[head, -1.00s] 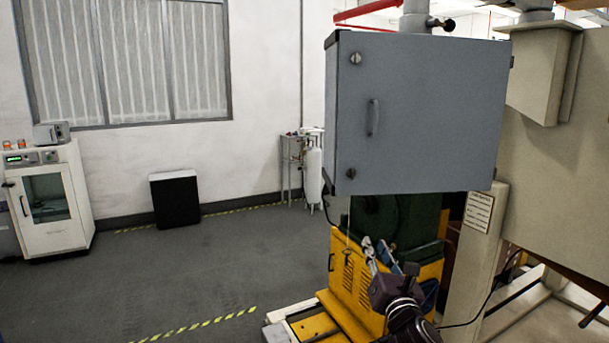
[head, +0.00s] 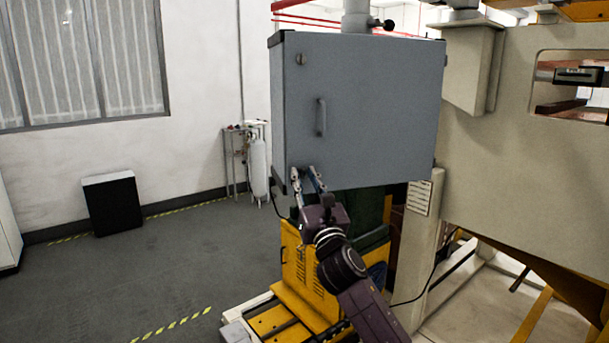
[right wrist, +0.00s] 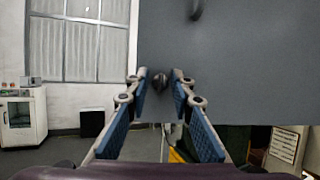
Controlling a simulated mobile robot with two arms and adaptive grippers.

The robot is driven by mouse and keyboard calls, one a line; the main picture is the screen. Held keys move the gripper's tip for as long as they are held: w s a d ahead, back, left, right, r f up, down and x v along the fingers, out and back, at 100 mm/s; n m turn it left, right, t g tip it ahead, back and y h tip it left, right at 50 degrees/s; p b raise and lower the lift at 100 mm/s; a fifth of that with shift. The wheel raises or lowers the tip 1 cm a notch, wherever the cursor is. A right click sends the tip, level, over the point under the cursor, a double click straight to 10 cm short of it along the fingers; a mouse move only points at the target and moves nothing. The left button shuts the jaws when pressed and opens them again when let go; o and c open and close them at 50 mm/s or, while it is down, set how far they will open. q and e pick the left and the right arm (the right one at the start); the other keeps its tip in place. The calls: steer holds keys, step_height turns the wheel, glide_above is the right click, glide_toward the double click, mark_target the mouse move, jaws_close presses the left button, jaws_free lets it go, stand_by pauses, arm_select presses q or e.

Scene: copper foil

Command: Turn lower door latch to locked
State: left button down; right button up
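A grey cabinet door (head: 375,110) carries an upper latch (head: 301,59), a handle (head: 320,117) and a lower latch. The lower latch (right wrist: 160,82) shows in the right wrist view as a small dark round knob near the door's lower left. In the head view it is hidden or hard to make out behind my right gripper. My right gripper (head: 304,176) is at the door's lower left corner. Its fingers are open, one on each side of the lower latch, with visible gaps; I cannot tell how near the tips are to the door. My left gripper is not in view.
A yellow and green machine (head: 292,260) stands below the cabinet. A large beige machine frame (head: 500,170) is at the right. A white gas cylinder (head: 258,168) and a black box (head: 112,205) stand by the wall. The floor at the left is open.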

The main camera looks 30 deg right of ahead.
jaws_close()
steer(key=shift+m+h, duration=0.3)
steer(key=shift+m, duration=0.3)
steer(key=m+g+h, duration=0.1)
steer(key=m+h, duration=0.1)
steer(key=m, duration=0.2)
steer(key=shift+m, duration=0.3)
steer(key=m+g+h, duration=0.1)
steer(key=m, duration=0.1)
steer(key=m+g+h, duration=0.1)
steer(key=m, duration=0.2)
steer(key=shift+a+r, duration=0.1)
steer(key=shift+r, duration=0.05)
steer(key=m+g+p, duration=0.1)
steer(key=m, duration=0.2)
steer(key=shift+g+h, duration=0.3)
steer(key=shift+h, duration=0.1)
steer(key=m+g+p, duration=0.1)
steer(key=m, duration=0.2)
steer(key=shift+r+m+p, duration=0.1)
steer(key=shift+m+p, duration=0.2)
steer(key=shift+p, duration=0.1)
steer(key=m+g+p, duration=0.2)
steer(key=m+p, duration=0.1)
steer(key=m, duration=0.2)
